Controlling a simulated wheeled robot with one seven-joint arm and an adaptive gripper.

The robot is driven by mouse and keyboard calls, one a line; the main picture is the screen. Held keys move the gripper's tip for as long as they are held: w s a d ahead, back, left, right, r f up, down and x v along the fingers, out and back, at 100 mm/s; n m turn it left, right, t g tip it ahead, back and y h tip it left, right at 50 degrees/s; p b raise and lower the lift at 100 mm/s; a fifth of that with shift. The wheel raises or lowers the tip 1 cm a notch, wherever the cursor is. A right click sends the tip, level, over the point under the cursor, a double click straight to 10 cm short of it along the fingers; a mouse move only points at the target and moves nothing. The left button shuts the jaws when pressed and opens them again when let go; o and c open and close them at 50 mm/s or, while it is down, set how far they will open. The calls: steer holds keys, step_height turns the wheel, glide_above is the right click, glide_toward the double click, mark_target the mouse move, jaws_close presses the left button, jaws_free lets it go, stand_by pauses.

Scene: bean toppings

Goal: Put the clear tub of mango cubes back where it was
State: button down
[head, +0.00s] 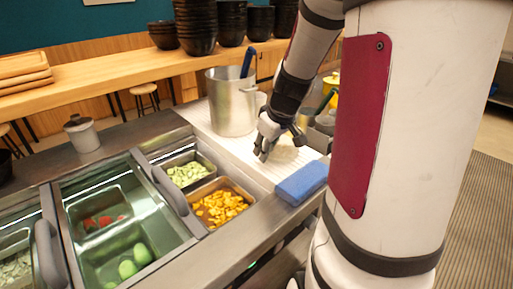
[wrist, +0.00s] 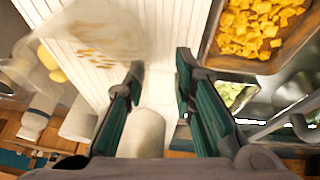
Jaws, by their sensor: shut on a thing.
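The clear tub (wrist: 104,30) is pale and see-through, with a few orange mango cubes showing in it in the wrist view. It is over the white slatted board, and its edges are faint. My gripper (wrist: 160,63) is shut on the tub with its fingers apart around it; exactly where they grip is hard to make out. In the head view my gripper (head: 268,152) points down over the board, and the tub is hard to make out there.
The white slatted board (head: 222,143) lies between a metal pot (head: 232,103) and a blue block (head: 302,183). Metal pans of orange cubes (head: 219,207) and pale green pieces (head: 188,174) sit in the counter at left. A grey lidded canister (head: 82,134) stands farther left.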

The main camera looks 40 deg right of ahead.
steer(key=shift+f, duration=0.3)
steer(key=shift+f, duration=0.15)
steer(key=c, duration=1.3)
jaws_free()
steer(key=shift+c, duration=0.2)
steer(key=p+v, duration=0.2)
steer(key=v, duration=1)
steer(key=s+a+r, duration=0.2)
steer(key=s+a, duration=0.2)
steer(key=a, duration=0.9)
steer(key=s+a+f+g+y, duration=0.1)
steer(key=s+a, duration=0.8)
steer(key=s, duration=0.2)
steer(key=shift+s+a+f, duration=0.2)
steer(key=shift+s+a, duration=0.1)
